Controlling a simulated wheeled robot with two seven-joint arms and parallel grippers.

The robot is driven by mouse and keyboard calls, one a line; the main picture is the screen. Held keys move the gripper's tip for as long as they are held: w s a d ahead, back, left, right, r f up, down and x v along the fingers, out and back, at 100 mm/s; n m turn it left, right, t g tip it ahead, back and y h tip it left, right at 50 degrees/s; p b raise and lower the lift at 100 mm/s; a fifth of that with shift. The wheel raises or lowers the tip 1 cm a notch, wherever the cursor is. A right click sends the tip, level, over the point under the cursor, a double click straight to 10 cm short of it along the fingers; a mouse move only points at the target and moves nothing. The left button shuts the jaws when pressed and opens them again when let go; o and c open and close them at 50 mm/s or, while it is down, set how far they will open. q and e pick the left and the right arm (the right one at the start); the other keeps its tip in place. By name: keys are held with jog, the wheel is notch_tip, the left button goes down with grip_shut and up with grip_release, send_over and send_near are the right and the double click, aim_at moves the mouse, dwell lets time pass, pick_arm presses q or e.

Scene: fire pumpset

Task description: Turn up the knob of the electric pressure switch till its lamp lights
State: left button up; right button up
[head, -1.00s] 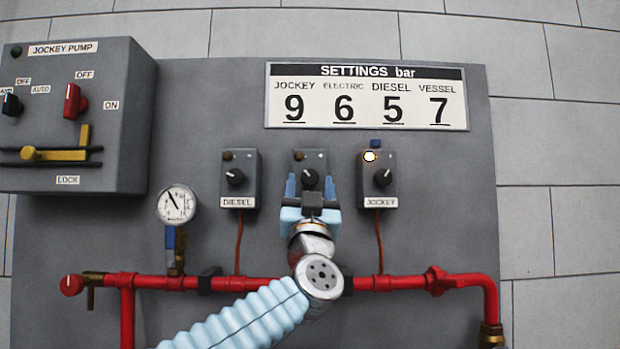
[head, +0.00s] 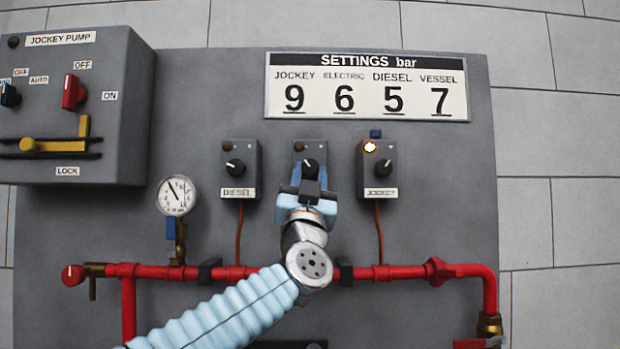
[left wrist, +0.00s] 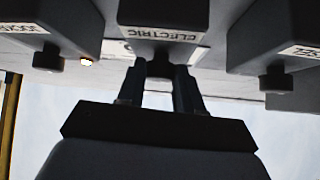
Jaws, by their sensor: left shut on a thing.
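The electric pressure switch (head: 318,152) is the middle grey box on the panel; its lamp (head: 298,147) is dark. Its black knob (head: 310,167) shows just above my left gripper (head: 309,180). In the left wrist view the ELECTRIC label (left wrist: 162,33) appears upside down on the box. There my left gripper (left wrist: 160,80) has its two fingers on either side of the knob (left wrist: 159,67), shut on it. The fingers hide part of the knob. My right gripper is in neither view.
The diesel switch (head: 241,155) stands left and the jockey switch (head: 378,180) right, its lamp (head: 370,147) lit. The settings board (head: 450,72) reads ELECTRIC 6. A gauge (head: 176,195) and red pipe (head: 400,272) lie lower; the jockey pump box (head: 125,140) is upper left.

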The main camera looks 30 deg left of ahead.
pick_arm(q)
jog(key=o, duration=1)
jog(key=shift+o, duration=0.2)
jog(key=b+v, duration=0.5)
jog(key=v, duration=0.8)
jog(key=shift+s+f, duration=0.25)
jog(key=shift+f, duration=0.05)
jog(key=shift+d, duration=0.15)
